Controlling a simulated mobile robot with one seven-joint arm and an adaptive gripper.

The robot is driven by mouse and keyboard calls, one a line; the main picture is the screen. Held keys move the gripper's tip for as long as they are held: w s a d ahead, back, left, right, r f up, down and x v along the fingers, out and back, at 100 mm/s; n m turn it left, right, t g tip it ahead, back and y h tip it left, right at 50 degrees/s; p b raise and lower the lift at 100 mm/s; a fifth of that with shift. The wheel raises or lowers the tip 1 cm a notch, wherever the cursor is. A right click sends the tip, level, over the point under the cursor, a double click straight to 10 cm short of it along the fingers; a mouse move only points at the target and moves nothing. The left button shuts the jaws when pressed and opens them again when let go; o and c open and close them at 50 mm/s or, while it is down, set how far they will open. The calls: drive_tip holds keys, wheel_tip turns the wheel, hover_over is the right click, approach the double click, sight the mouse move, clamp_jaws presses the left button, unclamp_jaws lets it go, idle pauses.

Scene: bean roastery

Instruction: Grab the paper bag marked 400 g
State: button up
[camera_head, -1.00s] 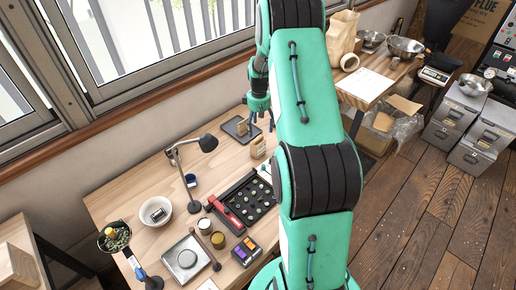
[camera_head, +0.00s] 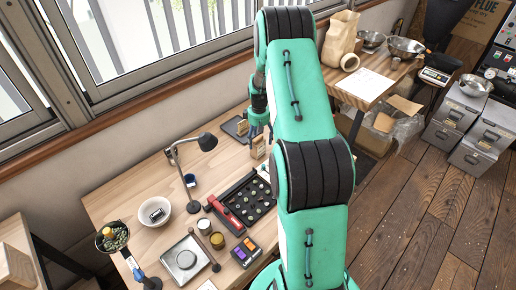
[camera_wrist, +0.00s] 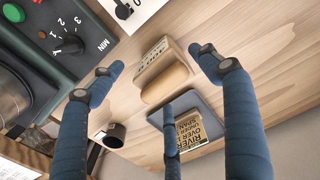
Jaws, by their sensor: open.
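My gripper (camera_wrist: 157,70) is open in the wrist view, its blue fingers spread around a small tan paper bag (camera_wrist: 164,84) with dark print on its label. The fingers look apart from the bag, and nothing is held. A second bag (camera_wrist: 197,137) with a printed label reading "RIVER OVER SPAN" lies over a dark flat tray (camera_wrist: 196,104), partly behind one finger.
A black tray with round wells (camera_head: 245,198) and a red-handled tool lies in front of the bags. A desk lamp (camera_head: 207,141) stands left. A device with knobs (camera_wrist: 65,40) is close to the fingers in the wrist view. Bare wood (camera_head: 222,165) surrounds the near bag.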

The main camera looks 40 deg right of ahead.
drive_tip(key=shift+f, duration=0.1)
drive_tip(key=shift+a+f+b, duration=0.15)
drive_tip(key=shift+f+b, duration=0.2)
drive_tip(key=shift+f, duration=0.9)
drive_tip(key=shift+a+f+b, duration=0.1)
drive_tip(key=shift+f+b, duration=0.25)
drive_tip(key=shift+f, duration=0.9)
drive_tip(key=c, duration=1.9)
drive_tip(key=shift+o, duration=0.2)
drive_tip(key=shift+r, duration=0.1)
drive_tip(key=shift+r+p, duration=0.95)
drive_tip(key=shift+r, duration=4)
